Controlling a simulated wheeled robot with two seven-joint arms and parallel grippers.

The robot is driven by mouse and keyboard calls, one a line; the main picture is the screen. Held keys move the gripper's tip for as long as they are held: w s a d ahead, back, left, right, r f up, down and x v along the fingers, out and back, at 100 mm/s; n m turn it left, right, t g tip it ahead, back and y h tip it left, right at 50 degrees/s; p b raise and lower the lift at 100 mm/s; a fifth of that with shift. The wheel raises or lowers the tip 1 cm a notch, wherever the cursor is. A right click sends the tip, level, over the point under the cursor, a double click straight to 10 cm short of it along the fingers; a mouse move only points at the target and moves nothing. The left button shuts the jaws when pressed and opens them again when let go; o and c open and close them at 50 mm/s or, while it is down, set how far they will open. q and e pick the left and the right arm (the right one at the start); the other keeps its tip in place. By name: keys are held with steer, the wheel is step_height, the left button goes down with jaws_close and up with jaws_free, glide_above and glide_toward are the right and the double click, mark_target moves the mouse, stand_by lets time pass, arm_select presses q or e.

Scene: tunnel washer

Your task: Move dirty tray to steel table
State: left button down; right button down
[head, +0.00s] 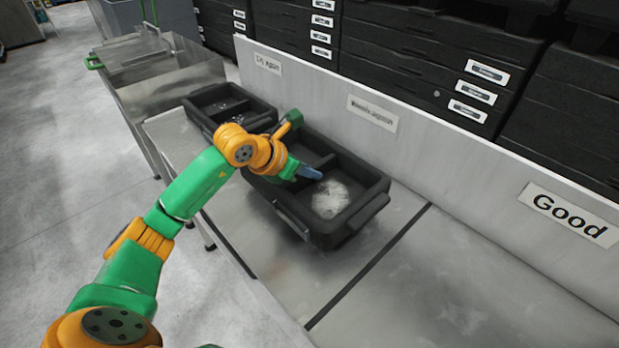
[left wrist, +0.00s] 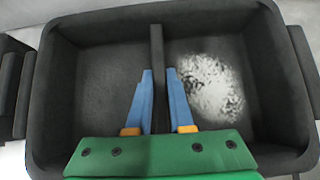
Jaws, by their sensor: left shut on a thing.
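The dirty tray (head: 362,212) is black with a middle divider and a whitish dirt patch in its right compartment, seen in the head view. It rests on or just above the steel table (head: 275,243); I cannot tell which. My left gripper (head: 308,172) reaches down into it. In the left wrist view, the blue fingers (left wrist: 160,100) are on either side of the tray's divider (left wrist: 157,50), shut on it. The dirt patch (left wrist: 208,85) lies right of the fingers. My right gripper is not in view.
A second black tray (head: 262,120) stands just behind on the table. A low back panel (head: 300,85) carries labels, one reading "Good" (head: 568,215). Stacked black trays (head: 440,60) stand behind it. A steel sink-like bin (head: 170,80) is at the far left end. The table's near right is clear.

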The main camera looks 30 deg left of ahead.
mark_target(309, 182)
arm_select(q)
step_height(309, 182, down, 3)
steer(key=shift+r+p, duration=0.1)
steer(key=shift+p, duration=0.2)
steer(key=shift+f, duration=0.25)
steer(key=shift+w+f, duration=0.1)
steer(key=shift+f, duration=0.1)
steer(key=c, duration=0.8)
jaws_free()
steer(key=shift+r, duration=0.1)
steer(key=shift+r, duration=0.3)
steer(key=b+v, duration=0.2)
steer(key=v, duration=0.9)
steer(key=shift+s+a, duration=0.1)
steer(key=shift+s, duration=0.2)
steer(key=shift+r, duration=0.25)
